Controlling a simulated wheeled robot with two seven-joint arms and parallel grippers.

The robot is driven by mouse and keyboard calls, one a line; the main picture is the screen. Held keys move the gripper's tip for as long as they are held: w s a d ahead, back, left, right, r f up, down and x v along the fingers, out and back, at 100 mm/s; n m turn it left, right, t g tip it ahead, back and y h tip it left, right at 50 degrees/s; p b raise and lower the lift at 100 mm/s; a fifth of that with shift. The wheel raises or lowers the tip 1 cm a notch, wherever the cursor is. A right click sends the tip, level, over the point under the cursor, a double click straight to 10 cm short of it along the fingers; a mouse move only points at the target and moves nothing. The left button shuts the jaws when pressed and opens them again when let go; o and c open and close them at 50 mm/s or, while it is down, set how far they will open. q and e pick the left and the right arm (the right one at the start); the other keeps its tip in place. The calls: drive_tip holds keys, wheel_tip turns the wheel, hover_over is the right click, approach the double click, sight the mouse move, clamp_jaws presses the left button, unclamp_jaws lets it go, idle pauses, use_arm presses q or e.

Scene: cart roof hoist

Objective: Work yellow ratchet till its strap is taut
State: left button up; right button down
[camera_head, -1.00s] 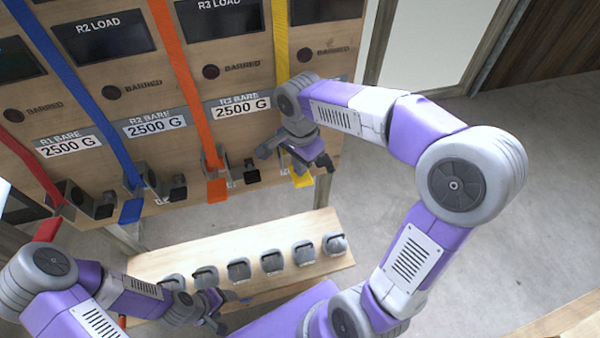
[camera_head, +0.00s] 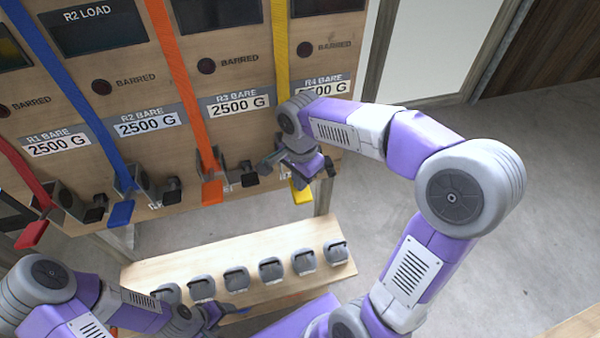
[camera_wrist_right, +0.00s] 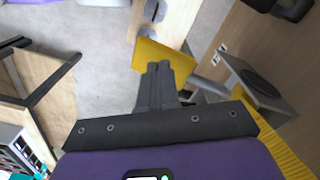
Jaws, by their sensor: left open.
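The yellow strap (camera_head: 281,60) runs down the right end of the wooden panel to its ratchet, mostly hidden behind my right wrist. The yellow ratchet handle (camera_head: 301,193) sticks out below that wrist. In the right wrist view the handle (camera_wrist_right: 150,55) is a flat yellow plate just beyond my fingertips, and yellow webbing (camera_wrist_right: 272,125) passes at the right. My right gripper (camera_wrist_right: 159,68) has its fingers together, overlapping the handle's plate; I cannot tell contact, and nothing shows between them. My left gripper (camera_head: 222,312) is open, low, by the bench's front edge.
Red (camera_head: 32,234), blue (camera_head: 121,213) and orange (camera_head: 212,190) ratchet handles hang left of the yellow one. A wooden bench (camera_head: 190,262) with a row of grey weights (camera_head: 271,268) stands below. Dark screens and "2500 G" labels mark the panel. Floor at right is clear.

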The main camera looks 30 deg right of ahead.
wheel_tip(320, 180, up, 8)
drive_tip(key=p, duration=0.7)
drive_tip(key=shift+w, duration=0.2)
drive_tip(key=shift+d+f, duration=0.1)
drive_tip(key=f+b, duration=0.1)
drive_tip(key=f, duration=0.1)
drive_tip(key=f+b, duration=0.4)
drive_tip(key=shift+s+f, duration=0.3)
idle(0.3)
drive_tip(key=shift+w+f+b, duration=0.1)
drive_tip(key=shift+f+b, duration=0.75)
wheel_tip(320, 180, up, 8)
drive_tip(key=p, duration=0.7)
drive_tip(key=shift+w+r, duration=0.15)
drive_tip(key=shift+r, duration=0.1)
